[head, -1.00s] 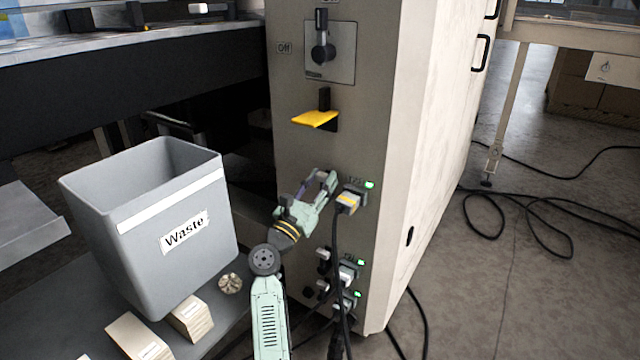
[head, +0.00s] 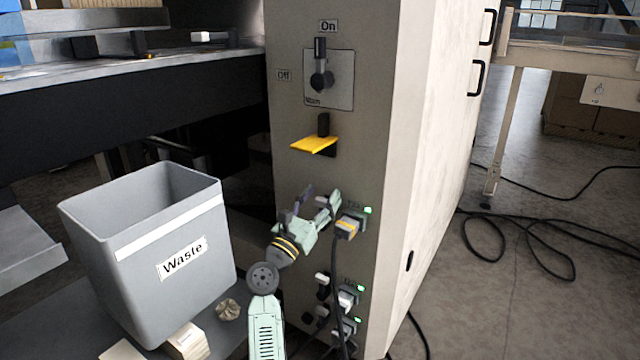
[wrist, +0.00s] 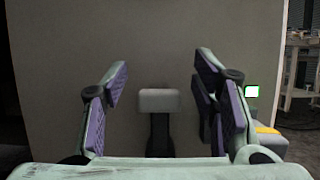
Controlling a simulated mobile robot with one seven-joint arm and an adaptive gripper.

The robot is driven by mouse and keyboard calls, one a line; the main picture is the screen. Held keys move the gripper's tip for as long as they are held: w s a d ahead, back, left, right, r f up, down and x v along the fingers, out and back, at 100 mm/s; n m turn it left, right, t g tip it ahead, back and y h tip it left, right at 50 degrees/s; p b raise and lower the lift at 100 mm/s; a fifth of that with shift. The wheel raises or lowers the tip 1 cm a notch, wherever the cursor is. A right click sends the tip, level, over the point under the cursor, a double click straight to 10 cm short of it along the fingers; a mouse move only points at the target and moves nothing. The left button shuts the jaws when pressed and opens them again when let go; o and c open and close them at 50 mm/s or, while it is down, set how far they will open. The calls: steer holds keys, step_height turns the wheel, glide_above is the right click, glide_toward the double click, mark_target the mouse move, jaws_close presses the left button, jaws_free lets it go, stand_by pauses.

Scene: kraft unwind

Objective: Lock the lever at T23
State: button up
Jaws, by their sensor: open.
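The T23 lever (wrist: 159,101) has a pale grey block handle on a dark stem and stands upright in the wrist view. My gripper (wrist: 160,88) is open, with one purple-padded finger on each side of the handle and a visible gap on both sides. No contact shows. In the head view my gripper (head: 320,196) is at the cabinet front, left of the T23 socket, whose plug (head: 347,229) has a yellow band. The lever is mostly hidden there by the fingers. A green light (head: 368,210) glows above the plug; it also shows in the wrist view (wrist: 252,91).
Two more sockets with green lights (head: 361,288) and pale levers (head: 322,279) sit below on the cabinet. A yellow handle (head: 314,145) juts out above my gripper. A black cable (head: 339,290) hangs from the plug. A grey waste bin (head: 140,255) stands left.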

step_height(320, 180, up, 8)
steer(key=shift+f, duration=0.1)
steer(key=shift+s, duration=0.1)
stand_by(0.3)
